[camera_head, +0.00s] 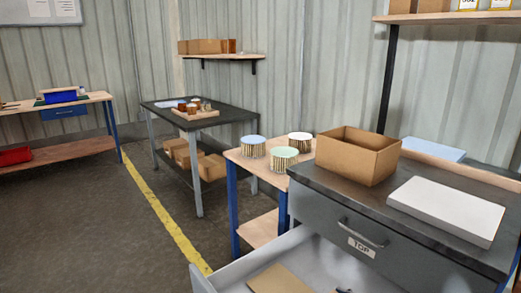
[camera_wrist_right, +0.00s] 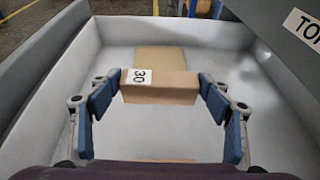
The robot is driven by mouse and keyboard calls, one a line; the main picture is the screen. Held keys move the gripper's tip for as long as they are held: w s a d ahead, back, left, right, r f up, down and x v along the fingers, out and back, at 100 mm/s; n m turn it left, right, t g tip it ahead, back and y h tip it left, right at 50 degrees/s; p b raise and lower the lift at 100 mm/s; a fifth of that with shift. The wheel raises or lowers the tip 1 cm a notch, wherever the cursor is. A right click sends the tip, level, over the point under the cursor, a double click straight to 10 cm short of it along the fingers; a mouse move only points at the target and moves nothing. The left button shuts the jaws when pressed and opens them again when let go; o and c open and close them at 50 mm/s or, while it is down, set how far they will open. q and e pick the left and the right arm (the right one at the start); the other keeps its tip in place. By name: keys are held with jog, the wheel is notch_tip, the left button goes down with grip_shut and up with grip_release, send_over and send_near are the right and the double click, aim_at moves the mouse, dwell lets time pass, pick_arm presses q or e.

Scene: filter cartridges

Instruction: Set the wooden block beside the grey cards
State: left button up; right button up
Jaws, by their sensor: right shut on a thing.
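In the right wrist view, my right gripper (camera_wrist_right: 160,92) is shut on a tan block (camera_wrist_right: 160,95) with a white label reading 30. The block sits between the two blue finger pads, over the open light grey drawer (camera_wrist_right: 235,60). I cannot tell whether the block touches the drawer floor, or whether it is wood or cardboard. A flat tan piece (camera_wrist_right: 162,56) lies in the drawer beyond it and also shows in the head view (camera_head: 278,281). I cannot make out any grey cards. My left gripper is in neither view.
The drawer cabinet's dark top (camera_head: 370,200) holds an open cardboard box (camera_head: 352,162) and a flat white box (camera_head: 447,210). A small wooden table (camera_head: 262,170) to the left carries 3 round pleated filters (camera_head: 285,158). A dark bench (camera_head: 205,110) stands farther back.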

pick_arm(q)
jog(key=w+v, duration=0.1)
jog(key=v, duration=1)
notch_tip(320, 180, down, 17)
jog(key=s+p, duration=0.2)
jog(key=p, duration=0.8)
pick_arm(e)
jog(key=s+a+r+n+g+y, duration=0.1)
jog(key=s+r, duration=0.1)
jog(key=r, duration=0.8)
jog(key=s+r+n+g+y, duration=0.1)
jog(key=s+r, duration=0.2)
jog(key=r, duration=0.7)
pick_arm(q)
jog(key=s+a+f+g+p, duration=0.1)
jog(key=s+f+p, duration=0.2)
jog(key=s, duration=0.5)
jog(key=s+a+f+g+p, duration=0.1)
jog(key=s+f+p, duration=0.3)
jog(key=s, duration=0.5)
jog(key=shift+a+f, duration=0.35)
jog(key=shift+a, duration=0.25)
pick_arm(e)
jog(key=s+d+r+n+g+y, duration=0.1)
jog(key=s+r+n, duration=0.1)
jog(key=s+r, duration=0.8)
jog(key=shift+s+d+r+g, duration=0.2)
jog(key=shift+s+d+g, duration=0.1)
jog(key=shift+s+d, duration=0.15)
jog(key=shift+a, duration=0.1)
